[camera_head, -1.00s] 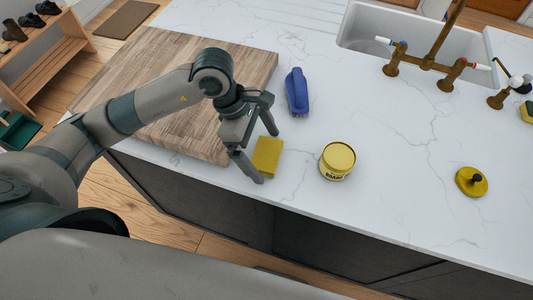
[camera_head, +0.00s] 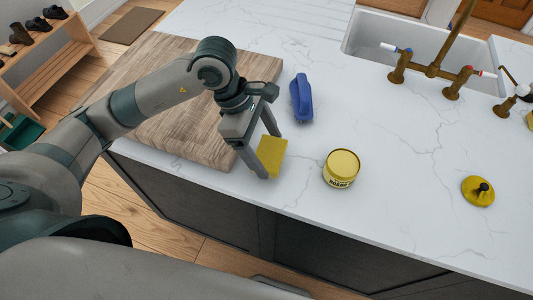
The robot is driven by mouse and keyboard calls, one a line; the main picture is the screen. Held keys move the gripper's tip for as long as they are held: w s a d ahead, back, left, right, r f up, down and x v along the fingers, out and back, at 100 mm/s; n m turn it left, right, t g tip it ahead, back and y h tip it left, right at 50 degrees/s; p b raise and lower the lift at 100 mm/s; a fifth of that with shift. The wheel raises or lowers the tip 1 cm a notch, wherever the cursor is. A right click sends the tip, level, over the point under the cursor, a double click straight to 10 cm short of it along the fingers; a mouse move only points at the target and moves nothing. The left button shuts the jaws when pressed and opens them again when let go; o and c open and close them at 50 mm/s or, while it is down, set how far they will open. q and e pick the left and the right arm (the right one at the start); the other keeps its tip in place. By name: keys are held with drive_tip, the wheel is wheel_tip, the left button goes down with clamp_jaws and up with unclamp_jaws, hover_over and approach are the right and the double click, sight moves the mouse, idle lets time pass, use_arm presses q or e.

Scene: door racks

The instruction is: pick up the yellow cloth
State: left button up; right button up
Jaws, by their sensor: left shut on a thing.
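The yellow cloth (camera_head: 273,155) is a small, flat, rectangular piece at the corner of the wooden board, near the counter's front edge. My left gripper (camera_head: 270,153) reaches down from the left and is shut on the cloth, with one finger in front of it and the other behind. The finger in front hides part of the cloth's left side. I cannot tell whether the cloth is clear of the counter. My right gripper is not in view.
A blue brush-like object (camera_head: 301,98) lies behind the gripper. A yellow tin (camera_head: 341,169) stands to its right, and a yellow round piece with a dark knob (camera_head: 478,191) lies further right. The wooden board (camera_head: 185,130) is under my arm. A sink (camera_head: 400,40) is at the back.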

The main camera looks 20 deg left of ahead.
use_arm(q)
drive_tip(key=s+d+r+b, duration=0.3)
drive_tip(key=d+r, duration=0.5)
drive_tip(key=d, duration=0.3)
drive_tip(key=shift+d+b, duration=0.15)
drive_tip(key=shift+b, duration=0.3)
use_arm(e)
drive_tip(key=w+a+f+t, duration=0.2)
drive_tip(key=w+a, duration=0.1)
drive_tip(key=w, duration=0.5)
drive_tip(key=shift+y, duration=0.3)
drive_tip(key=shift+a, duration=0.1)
use_arm(q)
drive_tip(key=o, duration=0.5)
drive_tip(key=c, duration=0.4)
